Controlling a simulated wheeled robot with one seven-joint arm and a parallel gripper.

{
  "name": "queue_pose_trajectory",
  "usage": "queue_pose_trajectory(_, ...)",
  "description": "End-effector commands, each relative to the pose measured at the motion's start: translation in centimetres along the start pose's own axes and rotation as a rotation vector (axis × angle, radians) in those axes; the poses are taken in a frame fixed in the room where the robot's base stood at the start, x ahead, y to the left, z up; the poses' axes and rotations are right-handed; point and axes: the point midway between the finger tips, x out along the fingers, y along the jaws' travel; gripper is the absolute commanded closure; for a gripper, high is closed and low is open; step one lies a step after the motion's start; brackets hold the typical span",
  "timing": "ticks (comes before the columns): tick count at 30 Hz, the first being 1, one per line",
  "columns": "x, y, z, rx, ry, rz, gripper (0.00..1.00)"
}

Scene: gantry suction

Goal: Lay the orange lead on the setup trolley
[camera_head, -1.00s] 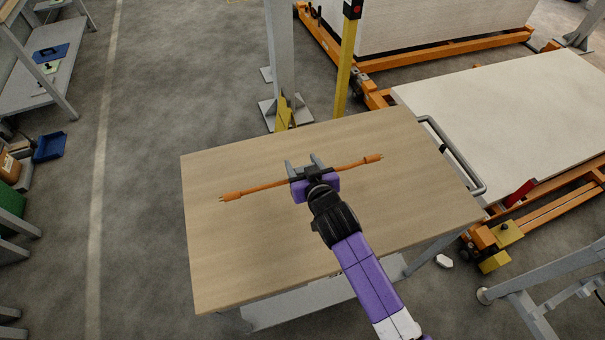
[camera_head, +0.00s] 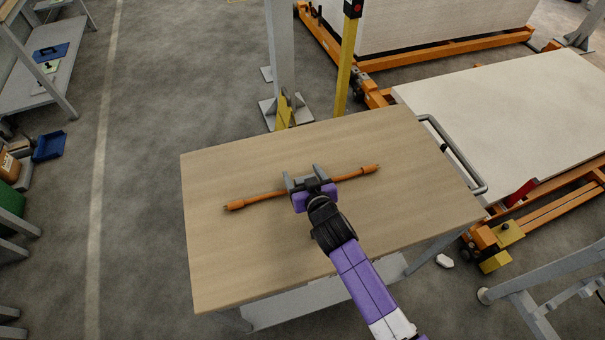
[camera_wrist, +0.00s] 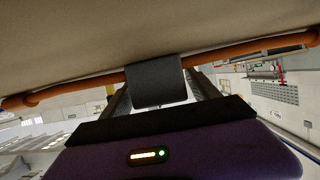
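The orange lead (camera_head: 258,197) runs straight across the wooden top of the setup trolley (camera_head: 235,265), with a plug at each end. My gripper (camera_head: 308,183) is over the middle of the trolley top, shut around the middle of the lead.
The trolley top is otherwise bare. A grey handle (camera_head: 455,155) is at its right end. A grey post (camera_head: 281,60) and a yellow post (camera_head: 346,70) stand behind it. A pale board on an orange lift frame (camera_head: 500,105) is at the right. A white scrap (camera_head: 443,261) lies on the floor.

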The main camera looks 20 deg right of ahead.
Motion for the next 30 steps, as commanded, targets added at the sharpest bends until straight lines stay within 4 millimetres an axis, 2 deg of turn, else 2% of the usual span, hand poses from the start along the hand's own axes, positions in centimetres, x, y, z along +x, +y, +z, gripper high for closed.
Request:
queue_pose_trajectory(14, -0.5, 0.0, -0.2, 0.000, 0.000, 0.000, 0.24)
queue_pose_trajectory(17, -1.8, 0.0, -0.2, -0.001, 0.000, -0.001, 0.24)
queue_pose_trajectory(30, -9.9, 0.0, -0.1, 0.000, 0.000, 0.000, 0.24)
